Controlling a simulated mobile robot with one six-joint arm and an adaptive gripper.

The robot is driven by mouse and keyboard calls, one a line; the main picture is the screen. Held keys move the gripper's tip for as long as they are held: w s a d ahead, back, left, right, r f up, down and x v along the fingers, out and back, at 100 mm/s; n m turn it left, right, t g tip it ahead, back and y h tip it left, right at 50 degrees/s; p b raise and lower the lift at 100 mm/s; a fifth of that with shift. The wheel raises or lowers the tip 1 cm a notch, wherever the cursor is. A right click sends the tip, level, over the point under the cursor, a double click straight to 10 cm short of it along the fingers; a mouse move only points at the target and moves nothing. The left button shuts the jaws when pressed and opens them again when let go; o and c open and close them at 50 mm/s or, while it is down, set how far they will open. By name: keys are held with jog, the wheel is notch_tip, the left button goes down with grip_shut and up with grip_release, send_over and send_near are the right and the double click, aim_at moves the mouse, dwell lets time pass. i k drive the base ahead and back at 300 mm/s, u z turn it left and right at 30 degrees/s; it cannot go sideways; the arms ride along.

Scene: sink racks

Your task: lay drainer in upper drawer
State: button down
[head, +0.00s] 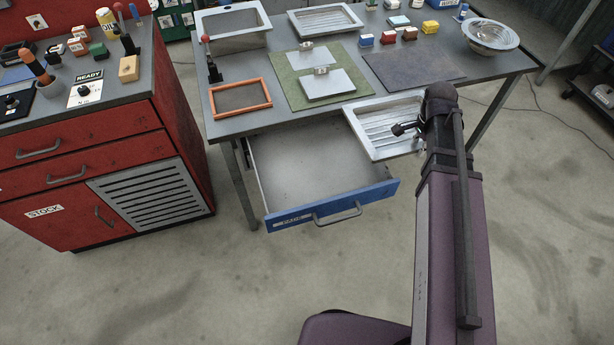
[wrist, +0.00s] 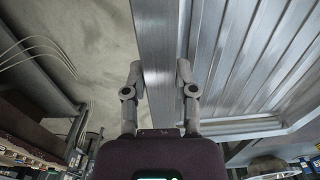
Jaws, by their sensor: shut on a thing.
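A silver ribbed drainer (head: 372,133) is held at the table's front edge, over the right back part of an open drawer. My gripper (head: 405,130) is shut on the drainer's right side. In the wrist view, the two fingers of my gripper (wrist: 160,78) stand on either side of the drainer's rim (wrist: 157,45), with the ribs to the right. The open drawer (head: 290,180) under the table has a blue front with a label and a bar handle. Its visible floor is bare; its right back part is hidden by the drainer.
A second ribbed drainer (head: 325,20) lies at the back of the table. An orange frame (head: 240,98), a green mat (head: 292,90) with metal plates, a dark mat (head: 415,69) and a steel bowl (head: 490,35) are on the tabletop. A red cabinet (head: 90,180) stands left.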

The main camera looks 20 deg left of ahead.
aim_at(313, 162)
jog(key=u, duration=0.05)
jog(key=k, duration=1.6)
jog(key=u, duration=0.6)
jog(key=i, duration=1)
jog(key=z, duration=0.1)
